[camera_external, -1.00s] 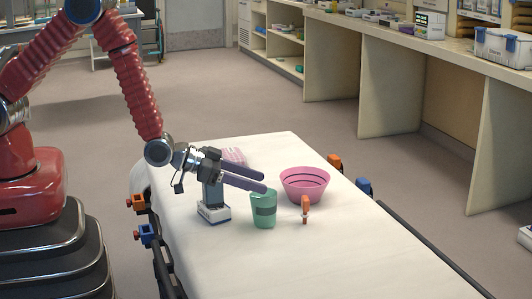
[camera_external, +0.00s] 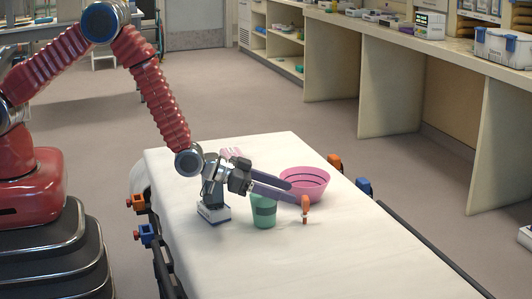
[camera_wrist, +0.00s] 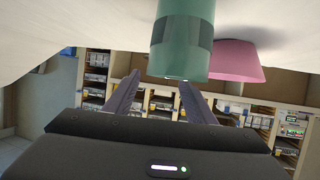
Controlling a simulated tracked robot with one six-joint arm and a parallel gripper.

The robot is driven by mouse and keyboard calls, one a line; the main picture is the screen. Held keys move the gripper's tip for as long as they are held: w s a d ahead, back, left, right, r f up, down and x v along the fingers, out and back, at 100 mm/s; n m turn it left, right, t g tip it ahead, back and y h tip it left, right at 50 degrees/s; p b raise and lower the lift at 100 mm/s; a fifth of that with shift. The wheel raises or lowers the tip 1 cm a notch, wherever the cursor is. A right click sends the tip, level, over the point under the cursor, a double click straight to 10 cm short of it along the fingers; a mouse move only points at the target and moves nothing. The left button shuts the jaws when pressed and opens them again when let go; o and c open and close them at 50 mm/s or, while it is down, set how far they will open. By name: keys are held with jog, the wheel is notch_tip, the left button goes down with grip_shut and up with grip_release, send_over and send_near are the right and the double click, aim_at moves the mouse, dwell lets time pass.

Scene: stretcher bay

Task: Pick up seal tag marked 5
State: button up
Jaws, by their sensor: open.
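A small upright orange tag (camera_external: 305,207) stands on the white bed sheet in the external view; no number is readable on it. My gripper (camera_external: 294,191) is open, its two purple-grey fingers reaching over a green cup toward the tag. The lower fingertip appears right beside the tag; I cannot tell whether they touch. In the wrist view the two open fingers (camera_wrist: 160,79) have nothing visible between them but distant shelves, and the tag does not show there.
The green cup (camera_external: 264,213), also in the wrist view (camera_wrist: 181,57), stands close to the fingers. A pink bowl (camera_external: 304,181) is just behind. A white-based block (camera_external: 213,214) stands under my wrist, and a pink item (camera_external: 231,152) lies behind it. The near sheet is clear.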

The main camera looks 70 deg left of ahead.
aim_at(303, 198)
jog(key=shift+w, duration=0.1)
jog(key=shift+x, duration=2.5)
jog(key=shift+d, duration=0.1)
jog(key=shift+c, duration=0.6)
jog(key=c, duration=1)
notch_tip(303, 198, up, 10)
